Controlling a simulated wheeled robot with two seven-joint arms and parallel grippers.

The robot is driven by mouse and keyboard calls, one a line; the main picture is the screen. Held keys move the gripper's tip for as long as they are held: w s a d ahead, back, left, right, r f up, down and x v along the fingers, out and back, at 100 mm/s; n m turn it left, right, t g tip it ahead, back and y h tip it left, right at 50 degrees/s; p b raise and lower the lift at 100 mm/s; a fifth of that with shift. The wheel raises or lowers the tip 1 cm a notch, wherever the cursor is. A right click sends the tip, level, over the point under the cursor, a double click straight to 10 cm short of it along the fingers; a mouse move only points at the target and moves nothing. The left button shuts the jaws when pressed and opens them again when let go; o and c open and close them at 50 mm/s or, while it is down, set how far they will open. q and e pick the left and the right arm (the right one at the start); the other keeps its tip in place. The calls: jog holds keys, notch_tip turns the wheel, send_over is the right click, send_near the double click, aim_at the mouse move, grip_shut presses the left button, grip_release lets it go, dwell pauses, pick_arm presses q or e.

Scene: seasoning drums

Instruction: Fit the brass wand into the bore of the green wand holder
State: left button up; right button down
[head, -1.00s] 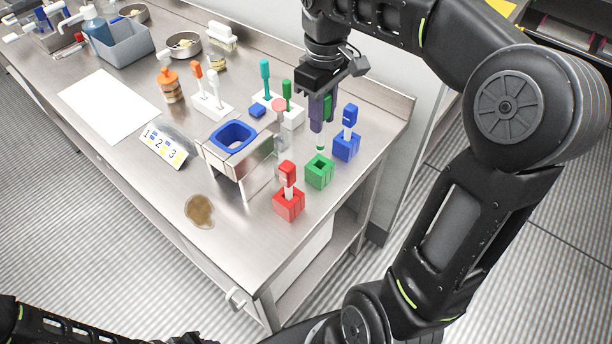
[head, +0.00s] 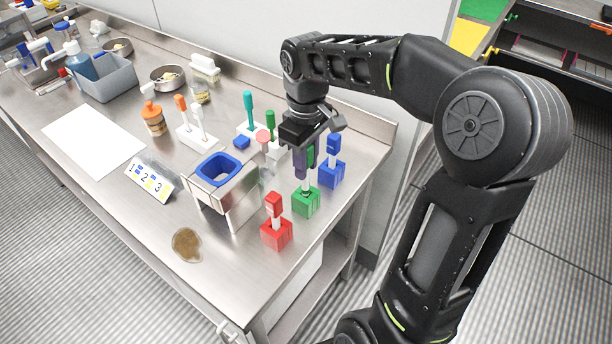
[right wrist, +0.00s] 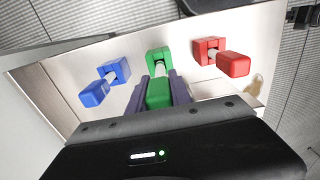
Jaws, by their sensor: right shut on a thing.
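My right gripper (head: 302,168) is shut on the green handle (right wrist: 158,93) of a wand, with one purple finger on each side of it. The wand's pale metal shaft (head: 306,186) points down and meets the top of the green wand holder (head: 306,203). In the right wrist view the green holder (right wrist: 158,57) is straight beyond the handle, in line with it. The shaft's lower end appears to be at or in the bore; how deep is hidden. No distinctly brass colour shows on it. My left gripper is out of view.
A red holder (head: 276,235) with a red-handled wand stands in front, and a blue holder (head: 332,174) with a blue-handled wand behind. A metal stand with a blue-rimmed opening (head: 218,170) is to the left. A brown patch (head: 187,245) lies near the front edge.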

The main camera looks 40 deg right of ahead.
send_over(306, 194)
jog(key=f, duration=0.2)
jog(key=f+p, duration=0.1)
jog(key=f, duration=0.1)
jog(key=shift+w+d+f, duration=0.1)
jog(key=shift+w+d, duration=0.1)
jog(key=shift+w, duration=0.15)
jog(key=shift+f, duration=0.1)
jog(key=shift+f, duration=0.1)
jog(key=shift+f+b, duration=0.15)
jog(key=shift+b, duration=0.15)
jog(key=c, duration=1.2)
grip_release()
jog(key=shift+o, duration=0.2)
notch_tip(306, 194, up, 8)
jog(key=shift+s+f+b, duration=0.1)
jog(key=shift+s+b, duration=0.05)
jog(key=shift+b, duration=0.5)
